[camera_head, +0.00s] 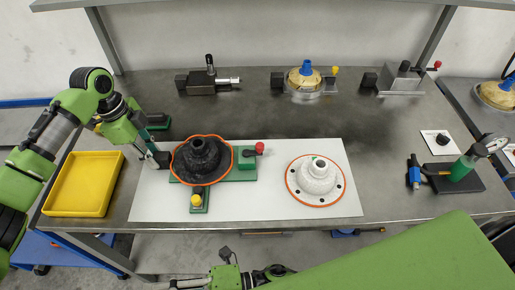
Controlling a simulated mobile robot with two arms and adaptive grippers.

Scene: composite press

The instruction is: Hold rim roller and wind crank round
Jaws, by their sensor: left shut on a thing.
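A black domed part (201,157) with an orange rim sits on a green fixture (219,186) on the white mat. The fixture has a red knob (260,147) on its right, likely the crank handle, and a yellow knob (196,199) in front. My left gripper (160,158) is at the left edge of the orange rim. It is shut on a small dark thing there, likely the rim roller, mostly hidden by the fingers. My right gripper (226,262) is low at the bottom edge, in front of the bench and away from the fixture; its fingers are unclear.
A white domed part (317,175) with an orange rim lies on the right of the white mat (262,205). A yellow tray (84,184) is at the left. Several devices stand along the back. A green gauge device (463,168) stands at the right.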

